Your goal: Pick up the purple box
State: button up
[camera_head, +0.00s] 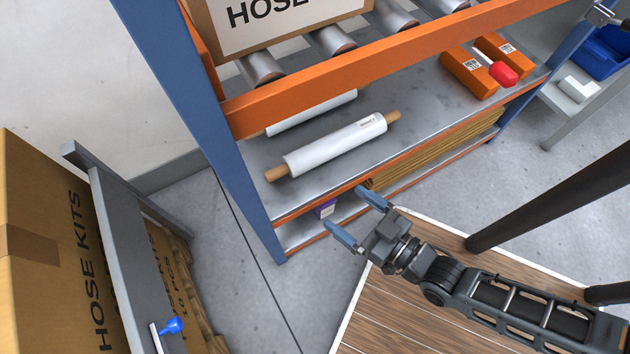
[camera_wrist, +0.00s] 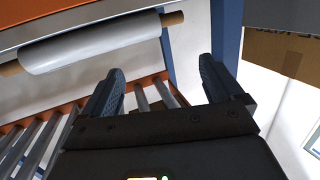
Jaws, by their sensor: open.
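The purple box (camera_head: 326,209) sits on the bottom shelf of the blue and orange rack, near its left post, in the head view. Only a small part of it shows, with a white label; the shelf above hides some of it. My gripper (camera_head: 358,216) is open and empty in front of the lower shelves, its two fingers apart near the box in the picture. I cannot tell the exact gap to the box. In the wrist view my open gripper (camera_wrist: 162,82) shows with nothing between its fingers, and I cannot make out the purple box there.
The shelf above holds white wrapped rolls (camera_head: 335,145) and orange boxes (camera_head: 469,74) with a red-ended item (camera_head: 503,74). The rack's blue post (camera_head: 215,110) stands left of the gripper. Cardboard boxes (camera_head: 40,250) stand at far left. Floor (camera_head: 225,270) between them is clear.

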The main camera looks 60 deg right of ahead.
aim_at(329, 205)
jog(key=w+d+f+m+h+b, duration=0.1)
jog(key=f+b, duration=0.3)
jog(key=f, duration=0.5)
jog(key=w+d+f+m+h+b, duration=0.1)
jog(key=w+d+f+h+b, duration=0.1)
jog(key=f, duration=0.7)
jog(key=w+d+f+m+g+h+b, duration=0.1)
jog(key=w+d+f+h+b, duration=0.1)
jog(key=d+f+b, duration=0.3)
jog(key=shift+w+d+f+b, duration=0.15)
jog(key=shift+f+b, duration=0.2)
jog(key=shift+f, duration=0.45)
jog(key=shift+w+f+b, duration=0.2)
jog(key=shift+f+b, duration=0.2)
jog(key=shift+f, duration=0.4)
jog(key=shift+w+d+f+b, duration=0.15)
jog(key=shift+f+b, duration=0.2)
jog(key=shift+f, duration=0.45)
jog(key=shift+w+d+f, duration=0.1)
jog(key=shift+w, duration=0.1)
jog(key=b+x, duration=0.2)
jog(key=x, duration=0.5)
jog(key=shift+w, duration=0.15)
jog(key=shift+f, duration=0.1)
jog(key=c, duration=1.4)
